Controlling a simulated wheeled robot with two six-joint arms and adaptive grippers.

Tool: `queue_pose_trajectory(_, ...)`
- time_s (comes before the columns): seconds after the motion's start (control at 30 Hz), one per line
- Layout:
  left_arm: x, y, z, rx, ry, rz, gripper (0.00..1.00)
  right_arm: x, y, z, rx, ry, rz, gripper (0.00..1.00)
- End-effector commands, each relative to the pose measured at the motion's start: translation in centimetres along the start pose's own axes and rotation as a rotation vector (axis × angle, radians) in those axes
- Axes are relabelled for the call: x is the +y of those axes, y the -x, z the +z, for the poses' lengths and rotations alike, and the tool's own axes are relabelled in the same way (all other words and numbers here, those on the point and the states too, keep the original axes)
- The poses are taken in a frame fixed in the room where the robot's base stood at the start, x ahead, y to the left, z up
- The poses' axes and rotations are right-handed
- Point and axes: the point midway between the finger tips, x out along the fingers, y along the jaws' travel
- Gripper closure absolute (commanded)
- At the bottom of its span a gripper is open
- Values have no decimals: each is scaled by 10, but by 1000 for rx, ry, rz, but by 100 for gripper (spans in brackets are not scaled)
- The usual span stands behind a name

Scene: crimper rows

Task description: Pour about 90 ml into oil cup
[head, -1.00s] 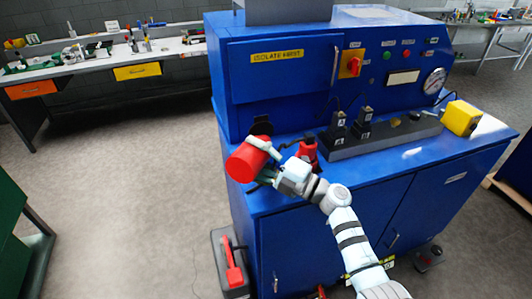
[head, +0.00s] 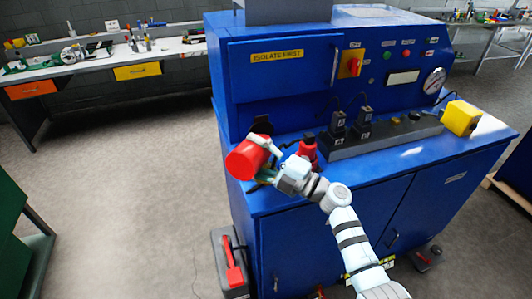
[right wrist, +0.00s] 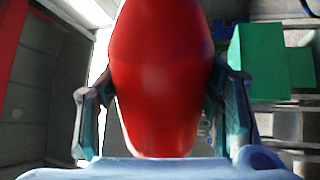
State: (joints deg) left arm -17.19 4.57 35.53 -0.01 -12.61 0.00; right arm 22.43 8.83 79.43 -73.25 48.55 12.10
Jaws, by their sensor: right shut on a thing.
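A red rounded container (head: 246,160) is held tilted at the left end of the blue machine's counter. In the right wrist view the red container (right wrist: 160,75) fills the middle, with a finger on each side. My right gripper (head: 272,172) is shut on it. A black part (head: 262,125) stands just behind the container, partly hidden; I cannot tell whether it is the oil cup. No oil cup shows clearly, and no stream of liquid can be made out. My left gripper is not in view.
A red item with a dark top (head: 308,149) stands on the counter beside my right wrist. A grey block (head: 375,139) with dark labelled plugs and a yellow box (head: 461,118) are further right. The blue machine (head: 285,95) rises behind. The floor at left is open.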

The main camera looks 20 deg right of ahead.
Motion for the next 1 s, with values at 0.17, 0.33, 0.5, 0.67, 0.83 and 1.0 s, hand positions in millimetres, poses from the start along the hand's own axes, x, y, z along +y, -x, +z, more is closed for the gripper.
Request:
queue_pose_trajectory(0.17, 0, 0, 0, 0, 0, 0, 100, 1, 0, -1, -2, -12, 1, 76)
queue_pose_trajectory(0.33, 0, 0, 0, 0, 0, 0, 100, 2, -1, -1, -5, -25, 1, 76)
queue_pose_trajectory(0.5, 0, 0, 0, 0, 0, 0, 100, 3, -1, -1, -9, -37, 1, 76)
queue_pose_trajectory(0.67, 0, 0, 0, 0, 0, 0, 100, 0, 0, -2, -2, -14, -1, 76)
queue_pose_trajectory(0.83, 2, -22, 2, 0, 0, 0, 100, -17, 4, -4, 45, 164, -1, 76)
queue_pose_trajectory(1.0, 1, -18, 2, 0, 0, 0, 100, -14, 3, -4, 45, 161, -1, 76)
